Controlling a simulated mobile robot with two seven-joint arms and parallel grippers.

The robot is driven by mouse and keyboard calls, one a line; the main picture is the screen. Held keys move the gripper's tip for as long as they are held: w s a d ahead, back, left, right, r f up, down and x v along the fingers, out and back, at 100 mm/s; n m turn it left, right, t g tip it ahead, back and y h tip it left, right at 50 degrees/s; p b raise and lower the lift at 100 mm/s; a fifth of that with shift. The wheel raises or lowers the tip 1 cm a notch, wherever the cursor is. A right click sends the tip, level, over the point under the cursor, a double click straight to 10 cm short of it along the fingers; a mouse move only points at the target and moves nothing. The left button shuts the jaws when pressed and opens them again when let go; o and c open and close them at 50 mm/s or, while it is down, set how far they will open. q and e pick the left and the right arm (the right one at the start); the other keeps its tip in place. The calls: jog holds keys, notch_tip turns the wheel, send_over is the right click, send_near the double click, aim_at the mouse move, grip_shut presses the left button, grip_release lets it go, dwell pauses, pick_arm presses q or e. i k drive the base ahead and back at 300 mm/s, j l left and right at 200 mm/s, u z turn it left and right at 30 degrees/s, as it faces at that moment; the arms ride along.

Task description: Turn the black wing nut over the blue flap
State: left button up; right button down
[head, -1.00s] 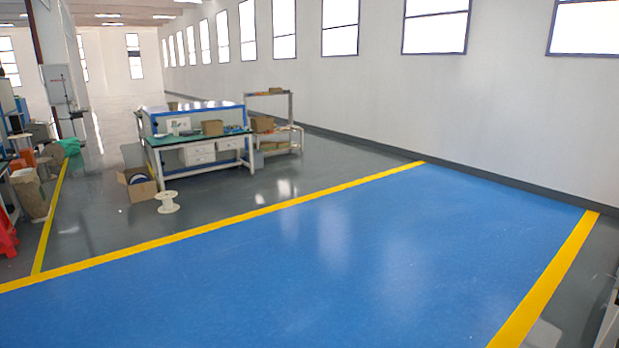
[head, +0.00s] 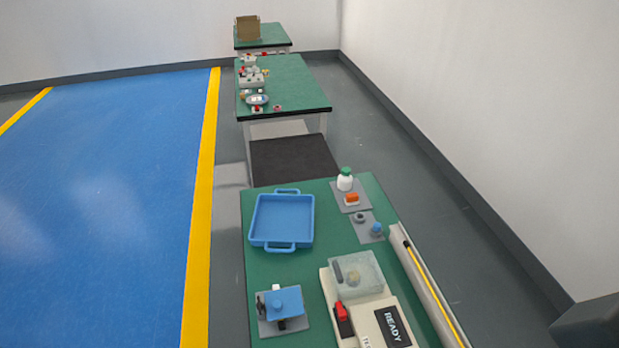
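A blue flap (head: 286,302) is on a small grey plate at the near left of the closest green table (head: 262,268). A small dark piece (head: 261,304) shows at the flap's left side, and another dark bit shows below its front edge. I cannot tell which of these is the black wing nut, or how it is turned; they are too small. Neither of my grippers is in view.
A blue tray (head: 255,231) lies behind the flap. A beige device (head: 343,301) with a clear cover and a READY label stands to its right, beside a long rail (head: 431,290). Blue floor is clear at left.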

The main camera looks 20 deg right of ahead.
aim_at(259, 306)
jog(key=z, duration=0.15)
jog(key=j, duration=0.25)
jog(key=i+u, duration=0.1)
jog(key=i, duration=0.3)
jog(key=i+j+z, duration=0.1)
jog(key=i, duration=0.25)
jog(key=i+j, duration=0.3)
jog(key=i+z, duration=0.05)
jog(key=i, duration=0.05)
